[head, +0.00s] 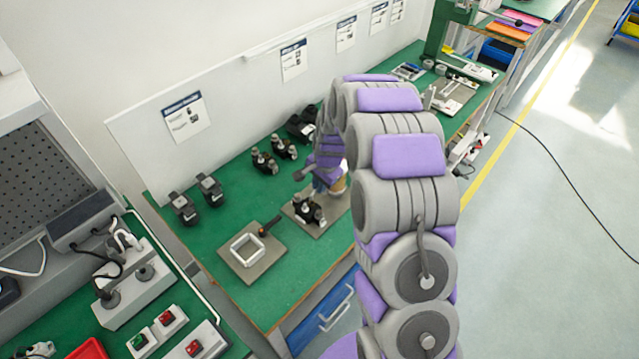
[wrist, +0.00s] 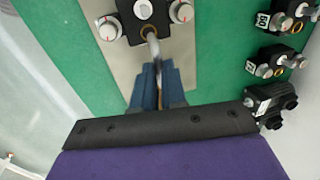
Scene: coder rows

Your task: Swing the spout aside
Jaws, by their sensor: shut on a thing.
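The spout (wrist: 153,46) is a thin grey metal tube in the wrist view. It comes out of a black unit (wrist: 147,12) with a round silver knob on each side. The unit sits on a beige plate (wrist: 187,60); in the head view the same unit (head: 308,211) stands on its plate (head: 338,208) on the green bench. My gripper (wrist: 157,76) has blue fingers, closed around the spout's free end. The fingers hide that end. In the head view my arm covers most of the gripper, and I cannot make out the spout there.
Several similar black units (head: 265,162) stand behind on the green bench (head: 232,205); some also show at the wrist view's right (wrist: 272,60). A plate with a pale square frame (head: 247,250) lies left of the unit. A white panel (head: 235,95) backs the bench.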

